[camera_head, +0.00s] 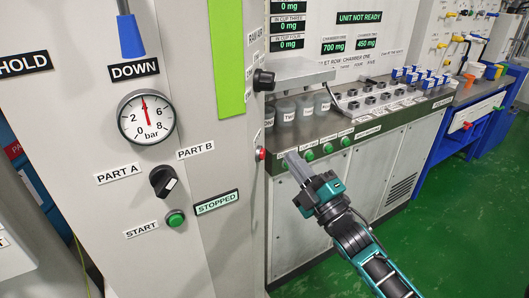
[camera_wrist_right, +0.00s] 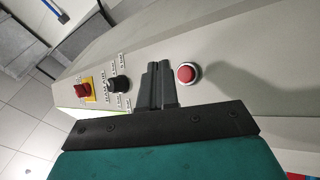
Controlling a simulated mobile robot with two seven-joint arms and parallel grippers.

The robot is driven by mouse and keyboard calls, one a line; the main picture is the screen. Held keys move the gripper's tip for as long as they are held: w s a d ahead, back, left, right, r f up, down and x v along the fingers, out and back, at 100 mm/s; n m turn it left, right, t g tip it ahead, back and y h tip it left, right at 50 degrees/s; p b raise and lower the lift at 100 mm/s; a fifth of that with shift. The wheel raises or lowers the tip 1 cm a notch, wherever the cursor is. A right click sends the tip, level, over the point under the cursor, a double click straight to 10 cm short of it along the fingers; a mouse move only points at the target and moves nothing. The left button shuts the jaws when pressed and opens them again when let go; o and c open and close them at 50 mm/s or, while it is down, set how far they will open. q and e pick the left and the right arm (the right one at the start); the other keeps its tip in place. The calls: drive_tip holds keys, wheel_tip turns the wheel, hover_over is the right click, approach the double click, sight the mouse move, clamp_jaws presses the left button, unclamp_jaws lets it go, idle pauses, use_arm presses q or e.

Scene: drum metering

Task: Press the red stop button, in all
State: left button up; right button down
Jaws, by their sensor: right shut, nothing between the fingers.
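A red button (camera_head: 261,154) sits on the side face of the tall grey machine, seen edge-on in the head view. In the right wrist view the round red button (camera_wrist_right: 187,73) has a pale ring and lies just right of the fingertips. My right gripper (camera_head: 291,157) is shut and empty, with its fingers pointing towards the machine's side. The shut fingers (camera_wrist_right: 157,68) also show in the wrist view, beside the button and apart from it in the picture. I cannot tell the exact gap. My left gripper is not in view.
A red knob on a yellow plate (camera_wrist_right: 83,90) and a black knob (camera_wrist_right: 118,84) share the panel. The front panel has a green start button (camera_head: 175,218) and a "STOPPED" display (camera_head: 216,202). Green buttons (camera_head: 327,148) line the bench edge behind my gripper.

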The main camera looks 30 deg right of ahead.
drive_tip(key=shift+s+d, duration=0.75)
drive_tip(key=shift+d, duration=0.15)
drive_tip(key=s+a+f+m+g, duration=0.4)
drive_tip(key=s+f, duration=0.1)
drive_tip(key=f, duration=0.3)
drive_tip(key=s+a+f+m+g+h, duration=0.1)
drive_tip(key=s+a+f+m+g, duration=0.3)
drive_tip(key=f, duration=0.4)
drive_tip(key=s+a+f+m+g, duration=0.3)
drive_tip(key=s+a+f+m, duration=0.2)
drive_tip(key=f, duration=0.4)
drive_tip(key=shift+s+a+m+g+h, duration=0.3)
drive_tip(key=shift+s+g+h, duration=0.1)
drive_tip(key=shift+s, duration=0.5)
drive_tip(key=c, duration=1.8)
unclamp_jaws()
